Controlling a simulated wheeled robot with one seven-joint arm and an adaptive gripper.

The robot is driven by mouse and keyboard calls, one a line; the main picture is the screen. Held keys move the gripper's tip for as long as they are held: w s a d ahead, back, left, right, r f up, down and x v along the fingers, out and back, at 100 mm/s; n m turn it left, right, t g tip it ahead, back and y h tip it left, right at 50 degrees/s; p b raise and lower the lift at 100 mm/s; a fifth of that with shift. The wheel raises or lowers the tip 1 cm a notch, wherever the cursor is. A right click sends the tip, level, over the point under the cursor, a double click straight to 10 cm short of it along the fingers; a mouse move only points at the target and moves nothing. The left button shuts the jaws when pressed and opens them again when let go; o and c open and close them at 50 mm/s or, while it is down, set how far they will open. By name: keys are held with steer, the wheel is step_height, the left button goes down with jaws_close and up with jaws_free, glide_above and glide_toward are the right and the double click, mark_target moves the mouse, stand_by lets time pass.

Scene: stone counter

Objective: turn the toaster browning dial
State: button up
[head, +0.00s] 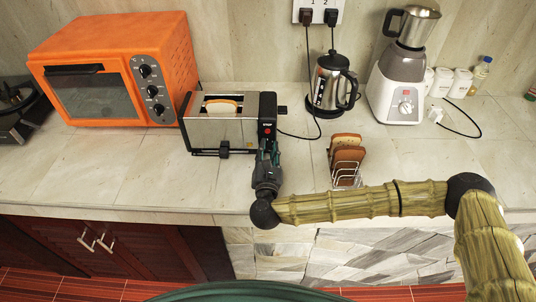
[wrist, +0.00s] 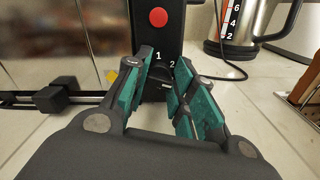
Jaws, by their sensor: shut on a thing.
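The toaster (head: 215,134) is silver with black ends and stands on the counter, with a slice of bread (head: 221,106) in its slot. Its black right end panel (wrist: 174,38) carries a red button (wrist: 158,17) and printed numbers including 1 and 2. The dark browning dial (wrist: 157,85) sits low on that panel, mostly hidden between the fingers. My gripper (head: 268,149) reaches up to this end from the counter's front. In the wrist view my gripper's teal-padded fingers (wrist: 163,72) are on either side of the dial, shut on it.
An orange toaster oven (head: 115,70) stands to the left. A toast rack (head: 346,160) with slices is right of my gripper, with a kettle (head: 330,85) and its cord behind. A blender (head: 398,85) stands farther right. The counter's front left is clear.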

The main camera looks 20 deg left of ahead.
steer(key=n+b, duration=0.2)
steer(key=n, duration=0.2)
steer(key=shift+f+n+b, duration=0.1)
steer(key=shift+n+b, duration=0.2)
steer(key=shift+b, duration=0.1)
steer(key=shift+a+n+b, duration=0.15)
steer(key=shift+n+b, duration=0.6)
steer(key=shift+n, duration=1.55)
steer(key=o, duration=1)
steer(key=shift+o, duration=0.2)
steer(key=shift+s, duration=0.1)
steer(key=v, duration=1.2)
